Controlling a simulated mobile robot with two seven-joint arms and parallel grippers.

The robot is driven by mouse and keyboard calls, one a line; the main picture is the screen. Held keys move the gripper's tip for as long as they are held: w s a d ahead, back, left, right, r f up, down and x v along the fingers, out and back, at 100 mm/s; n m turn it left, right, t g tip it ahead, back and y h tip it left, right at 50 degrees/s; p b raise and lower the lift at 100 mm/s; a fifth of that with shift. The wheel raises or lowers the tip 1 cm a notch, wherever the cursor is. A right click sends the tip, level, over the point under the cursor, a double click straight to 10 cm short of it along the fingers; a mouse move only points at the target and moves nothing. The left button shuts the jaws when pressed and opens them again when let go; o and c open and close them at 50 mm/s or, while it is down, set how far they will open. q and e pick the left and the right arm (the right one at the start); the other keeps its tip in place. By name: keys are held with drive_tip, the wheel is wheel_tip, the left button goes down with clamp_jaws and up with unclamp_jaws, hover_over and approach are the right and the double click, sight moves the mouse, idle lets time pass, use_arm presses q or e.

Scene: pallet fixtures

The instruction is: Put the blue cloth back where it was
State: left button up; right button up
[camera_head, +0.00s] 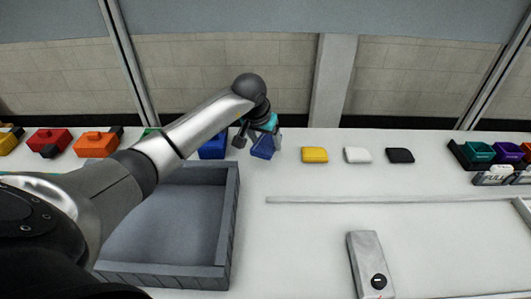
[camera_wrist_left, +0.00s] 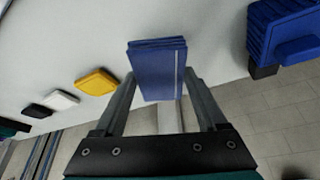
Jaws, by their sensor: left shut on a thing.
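The blue cloth (camera_head: 262,147) is a small folded dark-blue block with stacked layers. It hangs tilted in my left gripper (camera_head: 258,132) near the back of the white table. In the left wrist view the cloth (camera_wrist_left: 158,72) sits between the two fingers of the left gripper (camera_wrist_left: 160,88), which are shut on it. I cannot tell whether its lower edge touches the table. My right gripper is not in view.
Yellow (camera_head: 315,155), white (camera_head: 357,155) and black (camera_head: 400,156) pads lie in a row to the right. A blue object (camera_head: 213,147) stands just left of the cloth. A grey tray (camera_head: 231,215) is in front. A grey device (camera_head: 368,262) lies front right.

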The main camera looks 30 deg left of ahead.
sight(263, 146)
use_arm(q)
wheel_tip(263, 146, down, 4)
drive_tip(key=shift+f+b, duration=0.15)
drive_tip(key=shift+b, duration=0.15)
drive_tip(key=shift+f, duration=0.1)
drive_tip(key=o, duration=1.2)
drive_tip(key=shift+o, duration=0.2)
drive_tip(key=shift+s+r, duration=0.1)
drive_tip(key=shift+r, duration=0.4)
drive_tip(key=p+v, duration=0.2)
drive_tip(key=v, duration=0.9)
drive_tip(key=shift+r, duration=0.15)
